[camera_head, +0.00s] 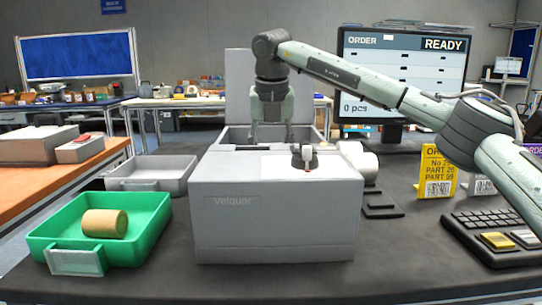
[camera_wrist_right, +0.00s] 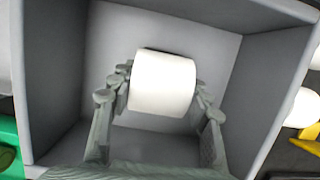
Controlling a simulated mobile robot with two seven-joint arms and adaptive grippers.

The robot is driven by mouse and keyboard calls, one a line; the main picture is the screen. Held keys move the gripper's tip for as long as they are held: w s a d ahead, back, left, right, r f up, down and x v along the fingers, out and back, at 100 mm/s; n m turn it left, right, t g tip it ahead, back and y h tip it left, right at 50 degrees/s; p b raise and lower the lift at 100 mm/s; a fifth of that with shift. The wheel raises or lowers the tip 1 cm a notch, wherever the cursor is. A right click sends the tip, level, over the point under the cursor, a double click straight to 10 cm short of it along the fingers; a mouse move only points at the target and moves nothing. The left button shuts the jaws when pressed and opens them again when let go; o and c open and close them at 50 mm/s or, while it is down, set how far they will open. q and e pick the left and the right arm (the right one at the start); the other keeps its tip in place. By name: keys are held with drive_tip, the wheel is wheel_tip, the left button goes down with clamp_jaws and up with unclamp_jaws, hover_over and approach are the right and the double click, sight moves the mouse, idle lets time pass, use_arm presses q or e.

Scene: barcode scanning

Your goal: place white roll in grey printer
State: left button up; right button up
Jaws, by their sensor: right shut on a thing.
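The grey printer (camera_head: 274,225), marked Velquar, stands in the middle of the table with its lid (camera_head: 240,90) raised at the back. My right gripper (camera_head: 271,136) points down into its open compartment from above. The right wrist view shows the gripper (camera_wrist_right: 163,98) with one finger on each end of a white roll (camera_wrist_right: 163,82), shut on it. The roll is inside the grey walls of the compartment (camera_wrist_right: 262,75); I cannot tell whether it touches the floor. The printer's front hides the roll in the head view. My left gripper is not in view.
More white rolls (camera_head: 362,163) lie right of the printer. A green tray (camera_head: 150,245) with a brown roll (camera_head: 105,223) and a grey tray (camera_head: 150,184) stand left. A monitor (camera_head: 402,75), yellow order card (camera_head: 437,172) and keypad (camera_head: 495,235) are at right.

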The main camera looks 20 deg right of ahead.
drive_tip(key=shift+f, duration=0.15)
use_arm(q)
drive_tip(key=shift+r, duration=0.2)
use_arm(e)
drive_tip(key=o, duration=1.2)
drive_tip(key=shift+o, duration=0.2)
drive_tip(key=shift+r, duration=0.25)
drive_tip(key=v, duration=1)
drive_tip(key=shift+r, duration=0.3)
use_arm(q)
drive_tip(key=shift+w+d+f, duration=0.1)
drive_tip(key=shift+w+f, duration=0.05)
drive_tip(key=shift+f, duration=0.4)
use_arm(e)
drive_tip(key=shift+s+r, duration=0.25)
drive_tip(key=shift+r, duration=0.35)
